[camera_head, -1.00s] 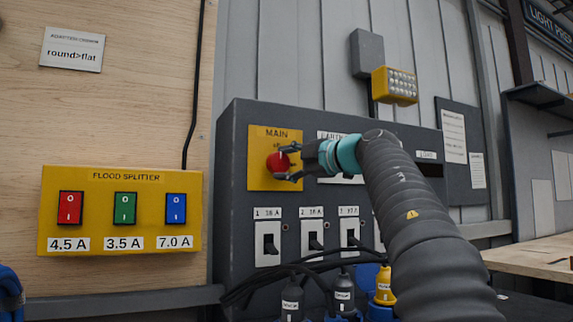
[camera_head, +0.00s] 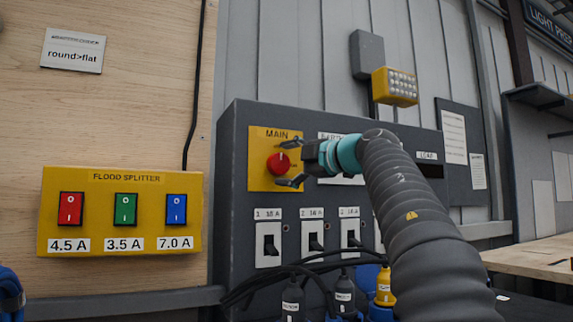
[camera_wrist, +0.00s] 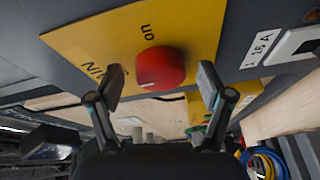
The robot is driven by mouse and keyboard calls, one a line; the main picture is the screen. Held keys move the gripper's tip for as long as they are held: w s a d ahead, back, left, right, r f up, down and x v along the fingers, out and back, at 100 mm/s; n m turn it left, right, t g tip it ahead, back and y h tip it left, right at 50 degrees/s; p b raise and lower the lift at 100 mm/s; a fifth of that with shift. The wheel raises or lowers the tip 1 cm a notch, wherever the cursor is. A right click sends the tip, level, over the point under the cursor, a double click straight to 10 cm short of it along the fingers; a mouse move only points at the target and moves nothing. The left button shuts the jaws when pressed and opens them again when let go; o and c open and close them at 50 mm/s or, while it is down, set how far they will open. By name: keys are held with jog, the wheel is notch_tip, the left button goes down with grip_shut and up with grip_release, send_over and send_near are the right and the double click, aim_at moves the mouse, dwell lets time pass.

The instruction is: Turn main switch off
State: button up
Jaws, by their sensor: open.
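The main switch is a red round knob (camera_head: 278,163) on a yellow plate (camera_head: 259,176) marked MAIN, on the dark grey panel. In the wrist view the knob (camera_wrist: 160,69) carries a white mark on its left side, facing the word MAIN; the word "on" is at the plate's upper part, away from that mark. My gripper (camera_head: 284,164) is open, one finger above and one below the knob's height in the head view. In the wrist view its fingers (camera_wrist: 160,80) stand apart on both sides of the knob, apparently not gripping it.
A row of breaker switches (camera_head: 313,243) is below the plate, with black cables (camera_head: 260,284) and plugs at the panel's bottom. A yellow flood splitter box (camera_head: 121,210) hangs on the wooden wall at left. A lamp (camera_head: 394,86) with whitish cells is above the panel.

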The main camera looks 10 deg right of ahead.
jog(key=v, duration=1.2)
dwell(0.3)
